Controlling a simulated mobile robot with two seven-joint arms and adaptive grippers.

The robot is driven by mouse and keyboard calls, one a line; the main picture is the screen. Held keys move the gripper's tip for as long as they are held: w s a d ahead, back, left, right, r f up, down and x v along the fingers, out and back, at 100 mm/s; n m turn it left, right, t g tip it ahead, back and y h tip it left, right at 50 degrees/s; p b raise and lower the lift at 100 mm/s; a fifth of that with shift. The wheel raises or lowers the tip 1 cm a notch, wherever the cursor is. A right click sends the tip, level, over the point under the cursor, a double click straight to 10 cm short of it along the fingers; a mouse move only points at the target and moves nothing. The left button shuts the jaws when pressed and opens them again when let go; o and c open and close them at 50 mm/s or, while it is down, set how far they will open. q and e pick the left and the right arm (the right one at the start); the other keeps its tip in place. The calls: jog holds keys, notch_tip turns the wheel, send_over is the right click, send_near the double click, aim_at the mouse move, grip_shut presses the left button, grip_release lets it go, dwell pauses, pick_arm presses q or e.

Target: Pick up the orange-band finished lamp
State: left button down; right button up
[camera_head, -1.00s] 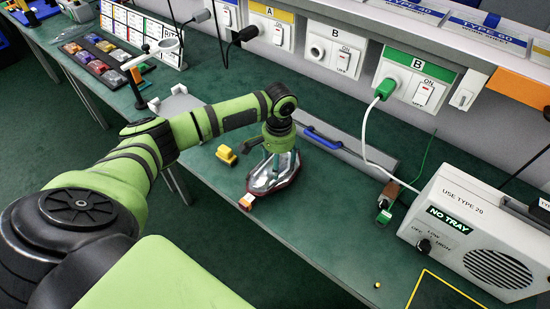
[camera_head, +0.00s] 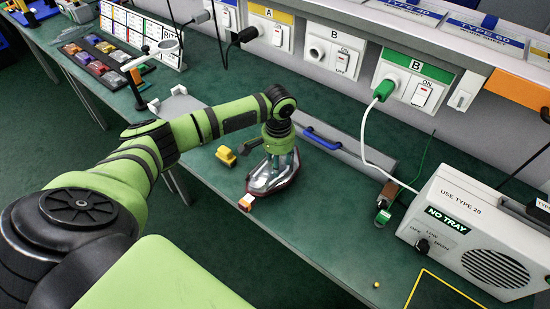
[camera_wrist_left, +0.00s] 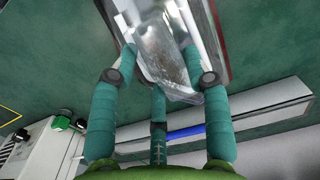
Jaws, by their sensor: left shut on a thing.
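The lamp (camera_head: 262,181), with a clear, glossy lens and a dark red rim, lies on the green bench top. A small orange-and-white piece (camera_head: 246,202) is at its near left end. My left gripper (camera_head: 281,166) reaches down onto the lamp from above and is shut on it. In the left wrist view, the three teal fingers of my left gripper (camera_wrist_left: 160,65) close around the clear raised middle of the lamp (camera_wrist_left: 168,48). The fingers partly hide the lamp, and I cannot tell whether it is clear of the bench. My right gripper is not in view.
A yellow connector (camera_head: 226,155) lies left of the lamp. A blue-handled grey panel (camera_head: 350,153) stands behind it. The bench between lamp and box is mostly clear.

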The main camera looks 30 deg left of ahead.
pick_arm(q)
jog(key=shift+s+f, duration=0.1)
jog(key=shift+f, duration=0.05)
jog(key=shift+b, duration=0.35)
jog(key=shift+r, duration=0.25)
jog(key=r, duration=0.2)
jog(key=d+r+b, duration=0.1)
jog(key=r, duration=0.1)
jog(key=shift+r, duration=0.25)
jog(key=s+d+r+b, duration=0.1)
jog(key=s+d+r, duration=0.3)
jog(key=d, duration=0.6)
notch_tip(320, 180, up, 3)
jog(key=shift+f, duration=0.15)
